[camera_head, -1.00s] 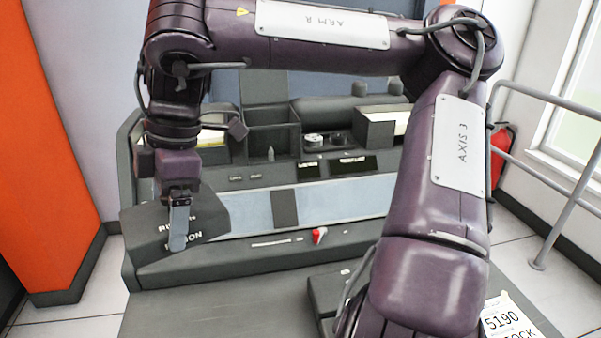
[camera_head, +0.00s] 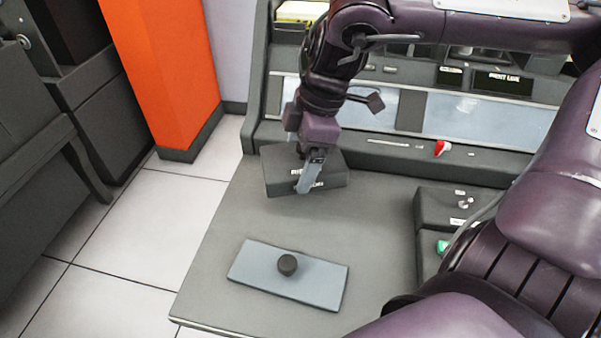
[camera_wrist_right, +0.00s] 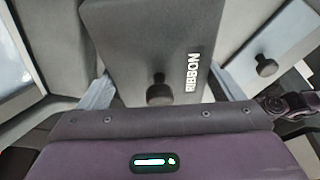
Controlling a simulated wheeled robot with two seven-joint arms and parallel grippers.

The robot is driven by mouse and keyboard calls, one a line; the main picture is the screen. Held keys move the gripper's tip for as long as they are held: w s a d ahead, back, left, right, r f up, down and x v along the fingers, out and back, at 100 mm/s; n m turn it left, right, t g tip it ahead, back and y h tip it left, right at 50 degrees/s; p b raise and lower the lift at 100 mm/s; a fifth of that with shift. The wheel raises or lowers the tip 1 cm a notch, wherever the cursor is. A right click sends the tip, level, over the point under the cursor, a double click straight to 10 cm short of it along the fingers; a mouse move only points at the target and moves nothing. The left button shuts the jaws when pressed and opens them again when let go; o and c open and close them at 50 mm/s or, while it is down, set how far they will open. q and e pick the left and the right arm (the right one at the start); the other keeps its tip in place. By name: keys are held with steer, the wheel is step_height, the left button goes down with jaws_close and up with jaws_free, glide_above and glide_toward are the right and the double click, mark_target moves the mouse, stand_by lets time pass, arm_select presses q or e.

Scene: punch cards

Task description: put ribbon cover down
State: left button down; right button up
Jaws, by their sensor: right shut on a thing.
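The ribbon cover (camera_head: 275,172) is a dark grey slab with white lettering. It is at the back left of the grey desk, in front of the console. My right gripper (camera_head: 309,178) is shut on it from above. I cannot tell whether its underside touches the desk. In the right wrist view the cover (camera_wrist_right: 140,35) fills the upper middle, with its RIBBON label and a dark knob (camera_wrist_right: 158,92) near my fingers. My left gripper is not in view.
A light grey plate (camera_head: 250,265) with a black knob (camera_head: 288,264) lies on the desk's front left. The console's blue-grey panel (camera_head: 480,120) and red switch (camera_head: 441,148) are behind. A dark box (camera_head: 440,208) stands right. The desk (camera_head: 370,225) is bare between plate and box.

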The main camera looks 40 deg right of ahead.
step_height(320, 180, down, 5)
steer(key=shift+r+b, duration=0.1)
steer(key=shift+b, duration=0.5)
steer(key=shift+f, duration=0.3)
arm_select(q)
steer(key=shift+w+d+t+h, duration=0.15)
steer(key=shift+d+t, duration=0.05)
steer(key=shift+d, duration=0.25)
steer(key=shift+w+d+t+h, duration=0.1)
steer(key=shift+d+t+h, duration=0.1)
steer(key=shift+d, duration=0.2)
arm_select(e)
steer(key=shift+r, duration=0.1)
steer(key=shift+f, duration=0.2)
steer(key=o, duration=0.8)
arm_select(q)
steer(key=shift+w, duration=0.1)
arm_select(e)
steer(key=shift+o, duration=0.2)
steer(key=shift+r, duration=0.1)
